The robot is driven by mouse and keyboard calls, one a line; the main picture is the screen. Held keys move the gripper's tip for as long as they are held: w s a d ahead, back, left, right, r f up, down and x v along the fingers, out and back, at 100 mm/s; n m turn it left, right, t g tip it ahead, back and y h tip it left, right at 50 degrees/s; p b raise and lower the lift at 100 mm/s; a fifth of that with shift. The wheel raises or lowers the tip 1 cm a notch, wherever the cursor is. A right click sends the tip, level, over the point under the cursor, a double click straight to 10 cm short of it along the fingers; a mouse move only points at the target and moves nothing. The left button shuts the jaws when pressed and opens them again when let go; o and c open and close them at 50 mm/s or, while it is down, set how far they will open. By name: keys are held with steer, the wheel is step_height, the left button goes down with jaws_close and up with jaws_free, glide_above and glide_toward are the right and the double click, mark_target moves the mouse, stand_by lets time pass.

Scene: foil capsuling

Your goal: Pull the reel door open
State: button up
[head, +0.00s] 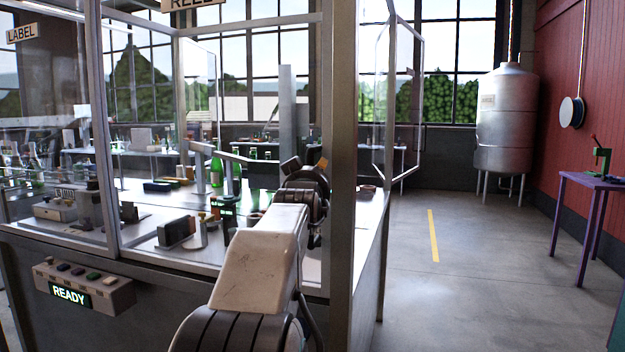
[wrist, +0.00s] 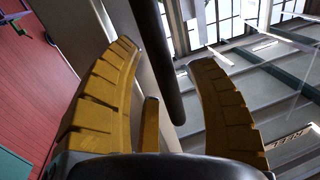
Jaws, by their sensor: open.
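The REEL sign (head: 193,3) hangs at the top of the front bay of the glass-walled machine. Clear panes and steel frame close in this bay, and I cannot tell exactly where the reel door's edges run. My gripper (head: 306,170) is in front of the bay, beside the thick steel corner post (head: 340,130); my arm partly hides it. In the wrist view my gripper (wrist: 165,75) is open, with its yellow fingers on either side of a dark round bar (wrist: 158,60), which looks like a door handle. A gap shows between the bar and the right finger.
A control box (head: 85,287) with a lit READY display sits low on the machine's front. A glass panel (head: 401,100) stands swung out at the right. Several green bottles stand inside. Open floor (head: 470,260) lies to the right, with a purple table (head: 585,180) and a steel tank (head: 506,115).

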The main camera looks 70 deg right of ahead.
steer(key=shift+c, duration=0.4)
jaws_close()
steer(key=shift+w, duration=0.15)
